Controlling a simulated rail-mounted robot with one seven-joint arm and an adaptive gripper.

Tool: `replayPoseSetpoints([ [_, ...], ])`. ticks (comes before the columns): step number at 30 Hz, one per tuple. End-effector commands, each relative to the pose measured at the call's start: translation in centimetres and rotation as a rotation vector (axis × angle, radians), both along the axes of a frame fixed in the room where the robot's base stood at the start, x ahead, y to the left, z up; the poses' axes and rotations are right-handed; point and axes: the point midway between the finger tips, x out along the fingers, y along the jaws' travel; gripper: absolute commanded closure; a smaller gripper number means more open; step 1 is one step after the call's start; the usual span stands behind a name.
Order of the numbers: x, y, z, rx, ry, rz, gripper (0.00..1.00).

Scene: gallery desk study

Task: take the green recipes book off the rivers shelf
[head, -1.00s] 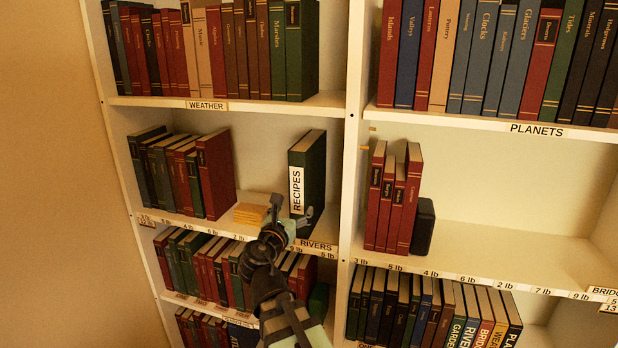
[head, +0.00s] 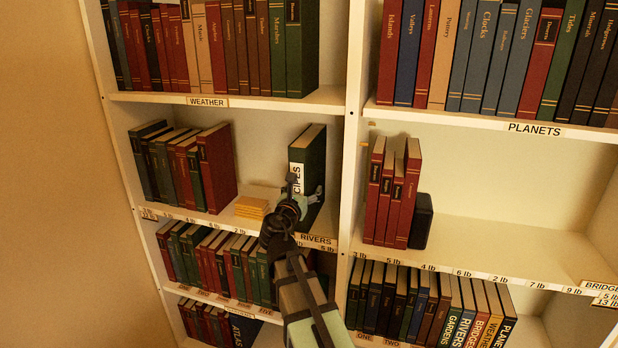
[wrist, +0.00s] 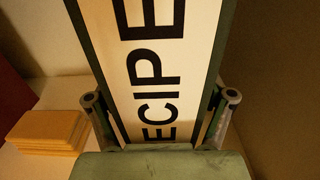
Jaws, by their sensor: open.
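The green recipes book (head: 314,160) stands upright on the rivers shelf (head: 225,219), near its right end. Its spine bears a white label with black letters, partly hidden by my gripper in the head view. My gripper (head: 303,192) is in front of the lower spine. In the wrist view the book's spine (wrist: 155,60) fills the middle, and my open gripper (wrist: 160,103) has one finger at each side of it. Whether the fingers touch the covers I cannot tell.
A stack of yellow-orange blocks (head: 252,207) lies left of the book; it also shows in the wrist view (wrist: 48,131). A row of leaning books (head: 188,165) stands further left. The upright divider (head: 345,180) is close on the book's right.

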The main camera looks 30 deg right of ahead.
Motion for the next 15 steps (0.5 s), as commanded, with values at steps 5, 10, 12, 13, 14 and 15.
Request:
replayPoseSetpoints([
  [5,-0.06,0.03,-0.03,0.000,0.000,0.000,0.40],
  [10,-0.07,0.04,-0.02,0.000,0.000,0.000,1.00],
  [12,-0.07,0.04,-0.02,0.000,0.000,0.000,1.00],
  [13,-0.06,0.06,0.11,-0.003,-0.001,0.001,1.00],
  [14,-0.06,0.06,0.11,-0.003,-0.001,0.001,1.00],
  [15,-0.06,0.06,0.11,-0.003,-0.001,0.001,1.00],
])
